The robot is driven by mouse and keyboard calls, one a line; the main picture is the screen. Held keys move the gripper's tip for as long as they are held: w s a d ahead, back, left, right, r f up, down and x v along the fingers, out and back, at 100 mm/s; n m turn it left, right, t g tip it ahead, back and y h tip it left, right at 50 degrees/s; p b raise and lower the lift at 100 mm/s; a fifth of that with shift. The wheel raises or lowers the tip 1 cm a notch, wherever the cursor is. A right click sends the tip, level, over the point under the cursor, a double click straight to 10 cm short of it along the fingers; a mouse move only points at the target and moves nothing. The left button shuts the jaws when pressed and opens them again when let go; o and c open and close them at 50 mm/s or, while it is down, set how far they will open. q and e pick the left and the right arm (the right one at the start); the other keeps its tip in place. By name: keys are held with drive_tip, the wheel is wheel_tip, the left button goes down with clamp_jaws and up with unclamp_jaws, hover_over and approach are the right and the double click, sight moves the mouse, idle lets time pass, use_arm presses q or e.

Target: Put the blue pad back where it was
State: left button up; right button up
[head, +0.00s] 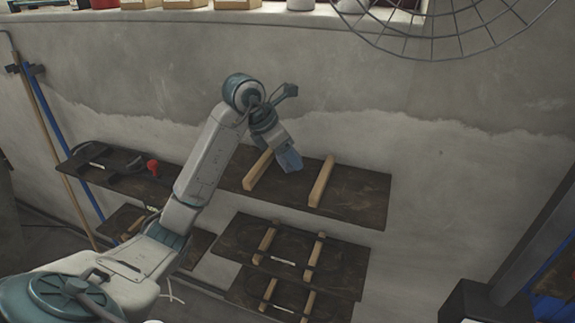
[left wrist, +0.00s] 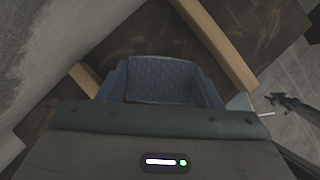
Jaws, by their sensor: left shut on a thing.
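My left gripper (head: 285,155) is shut on the blue pad (head: 290,160), which hangs at its tip in front of the upper dark shelf. In the head view the pad shows near the left wooden bar (head: 258,169), to the left of the right bar (head: 322,181). In the left wrist view the quilted blue pad (left wrist: 162,80) sits between the fingers, over the dark shelf (left wrist: 130,40) and close to both bars. I cannot tell whether the pad touches the shelf or bars.
Lower shelves (head: 340,264) with wooden bars are below. Another dark board (head: 120,182) at the left holds a red-knobbed thing (head: 153,167). A wire fan cage (head: 440,45) is at the upper right. The upper shelf's right end (head: 365,190) is bare.

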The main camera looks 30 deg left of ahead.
sight(288, 163)
use_arm(q)
drive_tip(key=shift+s+f+p, duration=0.1)
drive_tip(key=shift+f+p, duration=0.45)
drive_tip(key=shift+f, duration=0.95)
drive_tip(key=shift+f, duration=0.1)
drive_tip(key=o, duration=0.9)
